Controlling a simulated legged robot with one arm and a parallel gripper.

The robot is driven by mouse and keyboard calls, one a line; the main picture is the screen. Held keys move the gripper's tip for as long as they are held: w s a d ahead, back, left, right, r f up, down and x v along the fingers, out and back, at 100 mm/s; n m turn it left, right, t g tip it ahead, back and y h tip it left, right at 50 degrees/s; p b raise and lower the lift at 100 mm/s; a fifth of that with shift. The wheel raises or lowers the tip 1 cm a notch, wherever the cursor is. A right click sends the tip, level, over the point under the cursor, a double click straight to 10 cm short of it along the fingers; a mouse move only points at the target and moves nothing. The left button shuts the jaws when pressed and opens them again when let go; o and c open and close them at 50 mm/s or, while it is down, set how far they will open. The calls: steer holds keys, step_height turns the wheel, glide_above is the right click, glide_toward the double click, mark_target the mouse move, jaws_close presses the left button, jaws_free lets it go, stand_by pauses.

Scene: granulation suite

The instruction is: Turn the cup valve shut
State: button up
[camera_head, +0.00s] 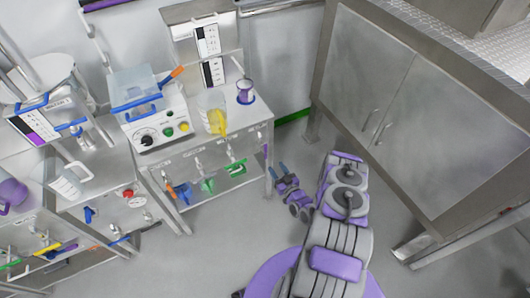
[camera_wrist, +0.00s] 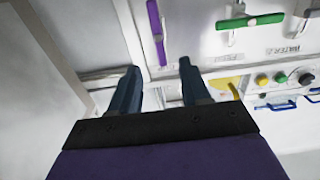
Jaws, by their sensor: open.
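Several valves with coloured lever handles sit along the front of the middle bench. A purple handle (camera_head: 265,150) is at the right end, with a green handle (camera_head: 236,167) beside it. In the wrist view, the purple handle (camera_wrist: 156,30) lies along the picture's height and the green handle (camera_wrist: 250,20) lies across. The labels are too small to read, so I cannot tell which valve is the cup valve. My gripper (camera_head: 278,168) is open and empty near the bench's right front corner. Its two fingers (camera_wrist: 160,75) point toward the panel, apart from the purple handle.
A large metal cabinet (camera_head: 400,110) stands at right. Floor between bench and cabinet is clear apart from my arm.

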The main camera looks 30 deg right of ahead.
mark_target(266, 152)
steer(key=w+b, duration=0.2)
steer(key=w, duration=1)
steer(key=shift+a, duration=0.1)
steer(key=shift+c, duration=0.3)
jaws_close()
